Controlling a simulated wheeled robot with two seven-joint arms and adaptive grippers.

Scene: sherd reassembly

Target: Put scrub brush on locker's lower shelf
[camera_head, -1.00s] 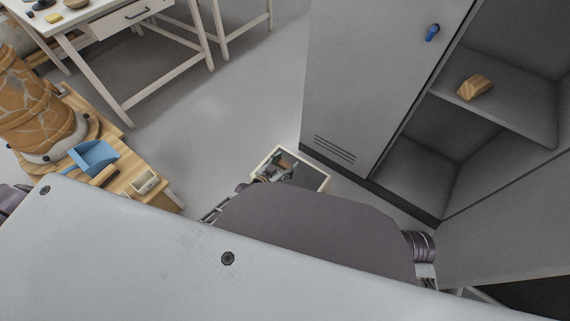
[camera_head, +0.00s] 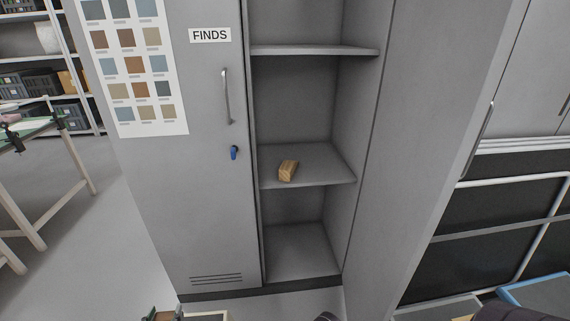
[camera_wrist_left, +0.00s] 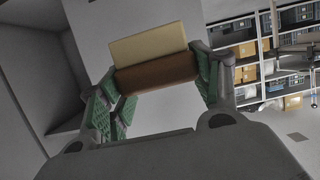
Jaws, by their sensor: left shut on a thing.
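The scrub brush (camera_wrist_left: 152,70), a brown back with a cream strip, is held between the green-padded fingers of my left gripper (camera_wrist_left: 158,82) in the left wrist view. In the head view only a small part of my left gripper (camera_head: 165,314) shows at the bottom edge, below and left of the locker opening. The grey locker (camera_head: 205,180) stands open on its right side. Its lower shelf (camera_head: 325,166) carries a wooden block (camera_head: 288,170) toward the left, with bare room to the right. My right gripper is not in view.
The upper shelf (camera_head: 315,50) is above, and the locker floor (camera_head: 300,255) is bare. The open door (camera_head: 415,150) stands to the right of the opening. A blue key (camera_head: 234,152) sticks out of the left front.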

